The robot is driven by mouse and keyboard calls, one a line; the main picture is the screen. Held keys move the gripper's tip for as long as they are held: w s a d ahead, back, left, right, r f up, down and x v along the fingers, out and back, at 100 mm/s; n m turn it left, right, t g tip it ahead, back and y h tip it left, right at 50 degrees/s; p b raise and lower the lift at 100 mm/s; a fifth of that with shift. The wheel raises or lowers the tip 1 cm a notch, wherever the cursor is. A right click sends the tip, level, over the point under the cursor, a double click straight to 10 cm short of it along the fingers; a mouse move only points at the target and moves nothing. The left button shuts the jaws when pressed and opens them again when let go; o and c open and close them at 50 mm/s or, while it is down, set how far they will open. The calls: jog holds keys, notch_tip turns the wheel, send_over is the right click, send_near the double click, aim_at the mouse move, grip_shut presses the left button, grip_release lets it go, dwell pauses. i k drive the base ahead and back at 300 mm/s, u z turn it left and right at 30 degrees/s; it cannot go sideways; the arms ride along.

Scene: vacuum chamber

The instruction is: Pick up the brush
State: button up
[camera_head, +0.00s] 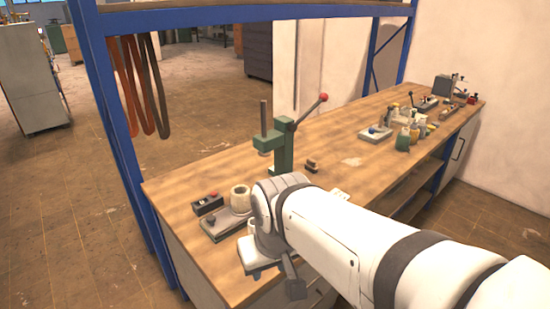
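My white arm reaches in from the lower right over the near end of the wooden workbench (218,160). My gripper (278,276) hangs at the bench's front edge, pointing downward. One dark finger shows; the rest is hidden or unclear, so I cannot tell whether it is open or holds anything. I cannot make out a brush for certain. A small dark brown object (311,166) lies on the bench just right of the green press; it is too small to identify. My arm hides part of the bench top and front.
A green lever press (283,145) with a red knob stands behind my wrist. Left of my gripper are a black box (207,205) and a beige cup-shaped part (240,198). Bottles and small devices (405,135) crowd the far end. A blue frame post (118,130) rises at left.

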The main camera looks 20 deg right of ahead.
aim_at(311, 166)
jog(key=u, duration=0.3)
jog(key=k, duration=0.15)
jog(key=u, duration=2.75)
jog(key=k, duration=2.05)
jog(key=z, duration=2.35)
jog(key=i, duration=0.75)
jog(key=z, duration=0.05)
